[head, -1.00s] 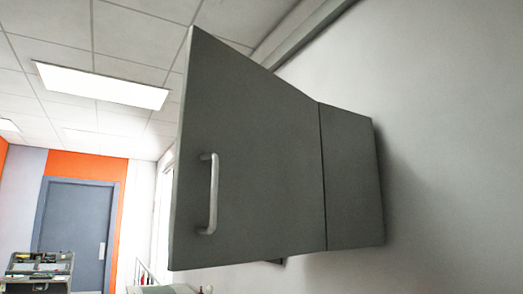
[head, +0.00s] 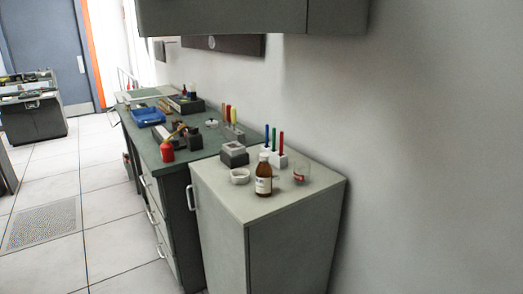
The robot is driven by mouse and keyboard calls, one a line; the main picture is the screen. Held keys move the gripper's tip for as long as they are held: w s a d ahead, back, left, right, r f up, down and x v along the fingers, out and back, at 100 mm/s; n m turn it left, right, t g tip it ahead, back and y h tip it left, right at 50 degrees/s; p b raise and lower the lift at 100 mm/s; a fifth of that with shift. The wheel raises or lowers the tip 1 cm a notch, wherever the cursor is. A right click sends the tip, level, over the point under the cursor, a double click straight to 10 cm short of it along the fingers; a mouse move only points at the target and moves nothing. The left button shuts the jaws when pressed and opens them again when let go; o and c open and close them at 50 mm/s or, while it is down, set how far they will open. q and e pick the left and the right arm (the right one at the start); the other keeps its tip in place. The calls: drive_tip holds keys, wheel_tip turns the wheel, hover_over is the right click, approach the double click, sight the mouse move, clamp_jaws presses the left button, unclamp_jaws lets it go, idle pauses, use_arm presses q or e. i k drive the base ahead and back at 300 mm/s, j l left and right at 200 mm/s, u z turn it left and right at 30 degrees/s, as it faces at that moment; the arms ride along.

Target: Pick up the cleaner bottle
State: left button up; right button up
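A small brown bottle (head: 263,184) with a white cap and a white label stands upright on the top of the near grey cabinet (head: 228,203). It looks like the cleaner bottle, but its label is too small to read. A white dish (head: 240,176) is just left of it, and a clear glass (head: 301,173) with something red in it is to its right. Neither of my grippers is in view.
A white holder (head: 279,160) with coloured sticks and a grey box (head: 234,154) stand behind the bottle. A longer green-topped bench (head: 180,170) holds a red can (head: 167,152) and a blue tray (head: 149,116). A wall cabinet (head: 240,18) hangs above.

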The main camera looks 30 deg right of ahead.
sight(264, 171)
drive_tip(key=l+z, duration=0.1)
drive_tip(key=l, duration=0.55)
drive_tip(key=i+l+z, duration=0.15)
drive_tip(key=l, duration=0.5)
drive_tip(key=l+z, duration=0.1)
drive_tip(key=l, duration=0.55)
drive_tip(key=i, duration=0.05)
